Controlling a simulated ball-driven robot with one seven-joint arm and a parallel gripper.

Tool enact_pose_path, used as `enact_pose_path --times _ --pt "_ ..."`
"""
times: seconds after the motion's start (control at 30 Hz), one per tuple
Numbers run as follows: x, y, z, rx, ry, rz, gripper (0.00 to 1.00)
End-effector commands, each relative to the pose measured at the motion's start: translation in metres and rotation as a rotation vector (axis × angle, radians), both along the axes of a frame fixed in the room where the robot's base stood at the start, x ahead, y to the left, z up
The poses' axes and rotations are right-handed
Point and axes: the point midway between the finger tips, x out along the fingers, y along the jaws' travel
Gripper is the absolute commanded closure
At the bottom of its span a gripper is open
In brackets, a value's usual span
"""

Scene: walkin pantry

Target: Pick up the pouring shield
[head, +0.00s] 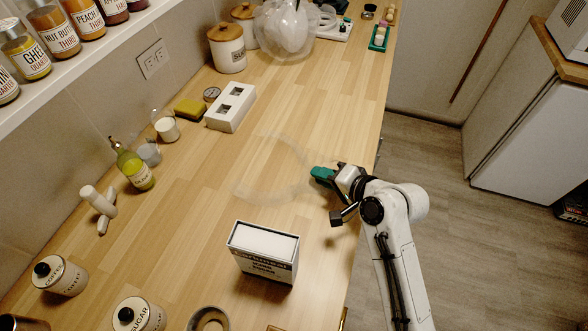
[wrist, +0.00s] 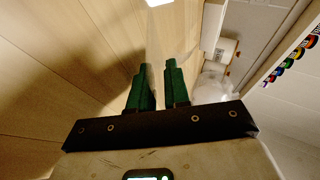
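The pouring shield (head: 302,155) looks like a clear, faint curved band standing on the wooden counter in the middle of the head view. Its outline is hard to make out against the wood. My gripper (head: 320,177) is low over the counter at the shield's right side, with its green fingertips close to the band. In the wrist view my gripper (wrist: 158,68) has its two green fingers apart with a narrow gap. A pale streak runs through the gap; I cannot tell whether it is the shield's wall. Contact is not clear.
A white box with dark print (head: 263,252) stands just below the shield. A white block with square holes (head: 231,107), a green bottle (head: 134,168) and a candle-like cup (head: 166,127) stand toward the wall. Canisters line the left. The counter's right edge is beneath my arm.

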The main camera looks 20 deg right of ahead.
Motion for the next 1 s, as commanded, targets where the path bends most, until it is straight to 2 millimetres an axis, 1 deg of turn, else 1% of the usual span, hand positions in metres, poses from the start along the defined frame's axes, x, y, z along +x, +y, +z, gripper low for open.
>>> enact_pose_path --times 0.17,0.33,0.83,0.93,1.0 --pt "0.0 0.0 0.0 0.0 0.0 0.0 0.83" --pt "0.0 0.0 0.0 0.0 0.0 -0.001 1.0" --pt "0.0 -0.001 0.002 -0.001 -0.002 -0.001 1.0" --pt "0.0 -0.001 0.01 -0.001 -0.004 0.0 1.0" --pt "0.001 -0.001 0.02 -0.002 -0.006 0.0 1.0"
